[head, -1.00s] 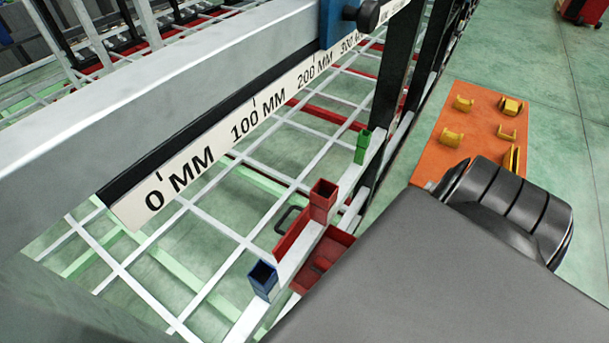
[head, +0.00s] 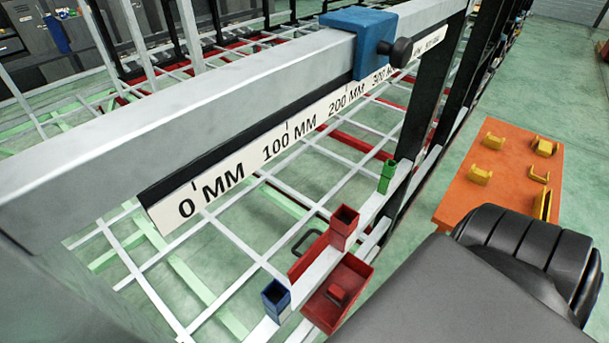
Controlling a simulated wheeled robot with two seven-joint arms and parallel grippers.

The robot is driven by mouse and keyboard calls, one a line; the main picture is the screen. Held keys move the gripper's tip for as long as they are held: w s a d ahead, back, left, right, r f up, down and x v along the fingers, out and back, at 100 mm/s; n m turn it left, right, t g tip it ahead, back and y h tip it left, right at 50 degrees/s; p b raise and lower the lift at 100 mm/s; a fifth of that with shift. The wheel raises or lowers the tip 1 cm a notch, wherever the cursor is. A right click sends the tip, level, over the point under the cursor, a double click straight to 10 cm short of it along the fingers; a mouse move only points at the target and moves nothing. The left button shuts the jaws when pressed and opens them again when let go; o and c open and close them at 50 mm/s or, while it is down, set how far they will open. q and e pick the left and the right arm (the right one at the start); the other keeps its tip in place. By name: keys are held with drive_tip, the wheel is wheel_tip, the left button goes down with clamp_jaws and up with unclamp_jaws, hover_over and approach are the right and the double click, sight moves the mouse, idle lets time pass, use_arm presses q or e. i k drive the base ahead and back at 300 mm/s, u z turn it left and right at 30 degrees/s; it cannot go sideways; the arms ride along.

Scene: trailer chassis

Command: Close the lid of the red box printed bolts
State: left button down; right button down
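A red open-topped box (head: 352,278) sits low in the lower middle of the head view, beside a pale rail. A small red piece (head: 336,292) lies inside it. On the other side of the rail a red panel (head: 308,256) with a dark handle (head: 303,242) stands tilted up; it may be the box's raised lid, but the rail hides how they join. I cannot read any print on the box. Neither of my grippers is in view; a dark grey part of my own body fills the lower right.
A thick grey beam with a millimetre scale (head: 266,150) and a blue clamp (head: 352,38) crosses above the grid frame. Red (head: 343,228), blue (head: 276,299) and green (head: 387,177) square sockets stand along the rail. An orange table (head: 512,180) with several yellow pieces is at right.

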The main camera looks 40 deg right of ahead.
sight(306, 260)
drive_tip(key=k, duration=0.95)
drive_tip(key=z, duration=1.85)
drive_tip(key=i, duration=1.2)
drive_tip(key=u, duration=1.9)
